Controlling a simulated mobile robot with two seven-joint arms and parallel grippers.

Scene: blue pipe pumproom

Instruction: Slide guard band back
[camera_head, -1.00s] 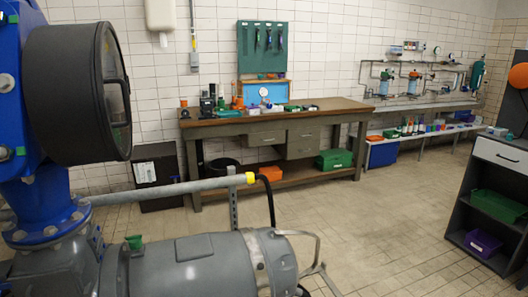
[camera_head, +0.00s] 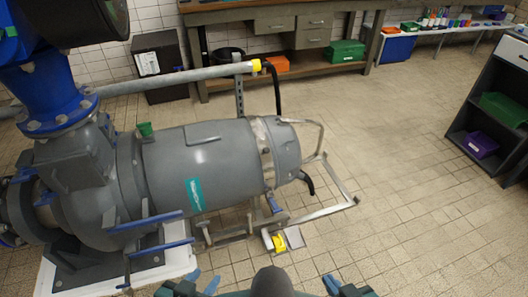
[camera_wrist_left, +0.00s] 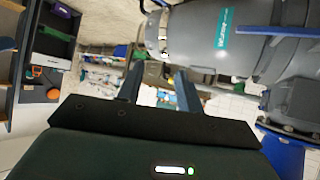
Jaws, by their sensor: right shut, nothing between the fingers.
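A grey pump motor (camera_head: 200,160) lies horizontally in the middle of the head view, with a teal label on its side. A pale, worn band (camera_head: 264,152) circles it near its right end; I cannot tell for sure that this is the guard band. A bent metal frame (camera_head: 335,185) stands around that end. My left gripper (camera_head: 198,284) is at the bottom edge, below the motor and apart from it. Its two fingers stand apart and empty in the left wrist view (camera_wrist_left: 158,92). My right gripper (camera_head: 348,288), partly cut off at the bottom edge, is shut and empty.
A blue pipe flange (camera_head: 55,118) and the pump base stand at the left. A grey rail (camera_head: 170,78) with a yellow end runs behind the motor. A workbench (camera_head: 300,60) is at the back, a dark shelf unit (camera_head: 490,110) at the right. The tiled floor between is clear.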

